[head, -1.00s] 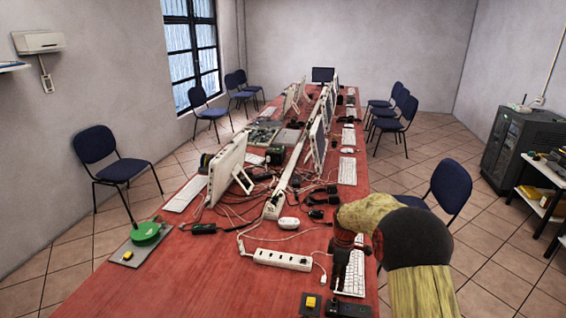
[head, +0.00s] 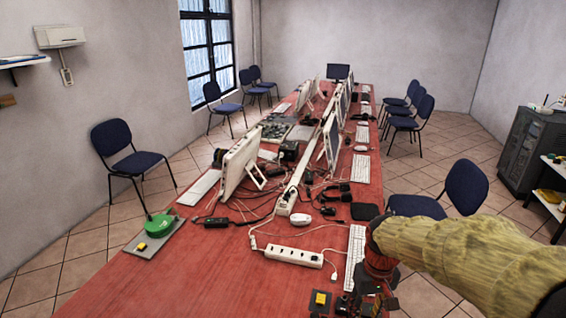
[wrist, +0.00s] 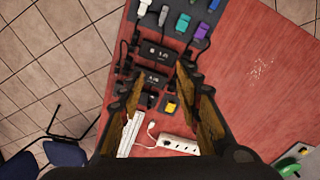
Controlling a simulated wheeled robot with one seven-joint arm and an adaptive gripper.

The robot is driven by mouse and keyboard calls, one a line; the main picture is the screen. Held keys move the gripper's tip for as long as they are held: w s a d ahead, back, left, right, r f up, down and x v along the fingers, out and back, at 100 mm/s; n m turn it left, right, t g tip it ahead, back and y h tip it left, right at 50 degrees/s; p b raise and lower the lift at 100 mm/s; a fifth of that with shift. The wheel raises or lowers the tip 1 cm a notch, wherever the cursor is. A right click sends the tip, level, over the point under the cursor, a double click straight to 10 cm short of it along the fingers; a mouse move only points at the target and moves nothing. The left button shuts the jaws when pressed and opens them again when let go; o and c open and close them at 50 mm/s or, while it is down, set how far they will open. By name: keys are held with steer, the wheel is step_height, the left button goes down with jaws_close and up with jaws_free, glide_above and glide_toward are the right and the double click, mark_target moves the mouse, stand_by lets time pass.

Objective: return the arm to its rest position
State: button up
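My arm, in a yellowish sleeve, enters the head view from the lower right. My gripper (head: 372,292) is dark and hangs over the right front part of the red table (head: 215,270), beside the white keyboard (head: 355,255). In the wrist view my gripper (wrist: 162,80) shows two fingers spread wide apart with nothing held between them. Below the fingers are black boxes with cables (wrist: 155,60) and a small pad with a yellow block (wrist: 171,106). My arm hides part of the table's right edge.
A white power strip (head: 293,256) with cables lies left of the gripper. A green round object (head: 159,227) sits on a grey plate at the table's left. A blue chair (head: 466,187) stands close behind my arm. Monitors and tangled cables fill the table's middle.

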steer(key=s+a+r+m+t, duration=0.1)
steer(key=s+r+t, duration=0.4)
steer(key=s+r, duration=0.8)
steer(key=shift+s+a+r, duration=0.2)
steer(key=shift+s+a, duration=0.2)
steer(key=shift+s, duration=1.35)
